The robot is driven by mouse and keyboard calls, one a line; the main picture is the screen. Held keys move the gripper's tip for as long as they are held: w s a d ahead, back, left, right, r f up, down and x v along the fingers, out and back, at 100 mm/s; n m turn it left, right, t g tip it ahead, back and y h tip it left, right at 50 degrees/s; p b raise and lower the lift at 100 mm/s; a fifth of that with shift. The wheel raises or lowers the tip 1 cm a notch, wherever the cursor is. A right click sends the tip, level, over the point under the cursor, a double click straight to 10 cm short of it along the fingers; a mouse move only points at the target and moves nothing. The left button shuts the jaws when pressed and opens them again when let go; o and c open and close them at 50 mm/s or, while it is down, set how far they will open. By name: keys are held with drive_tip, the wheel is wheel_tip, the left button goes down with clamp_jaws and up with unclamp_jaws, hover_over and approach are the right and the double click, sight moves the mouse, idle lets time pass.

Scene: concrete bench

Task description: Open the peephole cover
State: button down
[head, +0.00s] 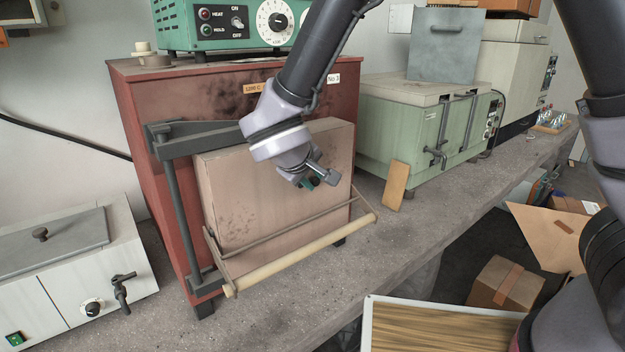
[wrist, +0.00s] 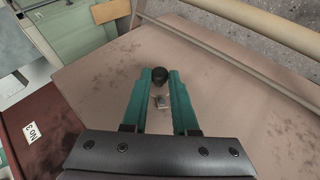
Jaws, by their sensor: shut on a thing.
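The red furnace (head: 150,130) stands on the concrete bench with its pale, soot-stained door block (head: 240,210) facing front. In the wrist view, a small dark round knob (wrist: 160,75), apparently of the peephole cover, sits on the door face (wrist: 90,80). My gripper (wrist: 160,84) has its two teal fingertips shut on this knob. A small grey metal piece (wrist: 160,102) shows between the fingers just below it. In the head view, my gripper (head: 308,183) is against the door's upper right part and the wrist hides the cover. Whether the peephole is uncovered cannot be told.
A pale handle bar (head: 305,256) crosses below the door, and a dark hinge frame (head: 178,210) stands at its left. A tan brick (head: 395,186) leans against the green oven (head: 400,130) at right. The bench front (head: 330,285) is bare.

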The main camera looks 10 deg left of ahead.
drive_tip(key=t+h, duration=0.1)
drive_tip(key=t, duration=0.1)
drive_tip(key=n+t+h, duration=0.1)
drive_tip(key=t, duration=0.1)
drive_tip(key=shift+r+n+h, duration=0.15)
drive_tip(key=shift+n+h, duration=0.15)
drive_tip(key=shift+h, duration=0.1)
drive_tip(key=shift+t, duration=0.4)
drive_tip(key=c, duration=0.7)
unclamp_jaws()
drive_tip(key=v, duration=1)
drive_tip(key=shift+s, duration=0.35)
drive_tip(key=shift+a+r, duration=0.1)
drive_tip(key=shift+r, duration=0.05)
